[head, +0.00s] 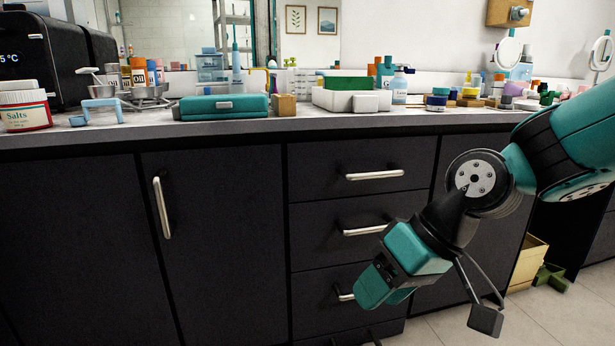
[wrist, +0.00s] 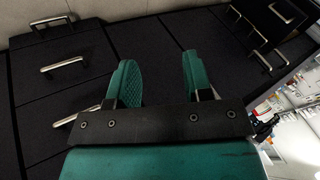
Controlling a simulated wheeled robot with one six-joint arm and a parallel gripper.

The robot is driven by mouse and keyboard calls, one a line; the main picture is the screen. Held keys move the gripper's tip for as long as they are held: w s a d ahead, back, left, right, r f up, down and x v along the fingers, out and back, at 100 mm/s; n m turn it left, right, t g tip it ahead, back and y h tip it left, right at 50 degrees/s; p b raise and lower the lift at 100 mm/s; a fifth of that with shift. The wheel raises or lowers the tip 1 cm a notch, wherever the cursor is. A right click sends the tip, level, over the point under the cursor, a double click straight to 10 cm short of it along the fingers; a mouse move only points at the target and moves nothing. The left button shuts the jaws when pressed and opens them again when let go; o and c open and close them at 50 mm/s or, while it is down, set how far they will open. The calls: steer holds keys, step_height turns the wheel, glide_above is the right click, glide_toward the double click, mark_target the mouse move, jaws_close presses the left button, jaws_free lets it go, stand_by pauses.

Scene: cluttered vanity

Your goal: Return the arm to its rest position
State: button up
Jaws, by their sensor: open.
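My gripper (wrist: 153,84) shows in the wrist view with its two teal fingers spread apart and nothing between them. In the head view my teal and black arm reaches in from the right. Its end hangs low in front of the dark drawers (head: 347,215), below the countertop. The fingertips are hard to make out in the head view. The wrist view shows dark cabinet fronts and metal handles beyond the fingers. I cannot tell how far the fingers are from the fronts.
The countertop (head: 330,122) is crowded with a teal case (head: 224,107), a white tray (head: 352,101), a salts jar (head: 24,108) and several bottles. Drawer handles (head: 375,175) stick out near my arm. A yellow box (head: 528,264) stands on the floor at right.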

steer(key=s+d+r+n+h, duration=0.1)
steer(key=s+d, duration=0.2)
steer(key=s, duration=0.4)
steer(key=s+d+r+h, duration=0.1)
steer(key=s+d+h, duration=0.15)
steer(key=s, duration=0.35)
step_height(320, 180, up, 38)
steer(key=y+p, duration=0.1)
steer(key=p, duration=3.7)
steer(key=shift+w+a+g, duration=0.15)
steer(key=shift+g, duration=0.15)
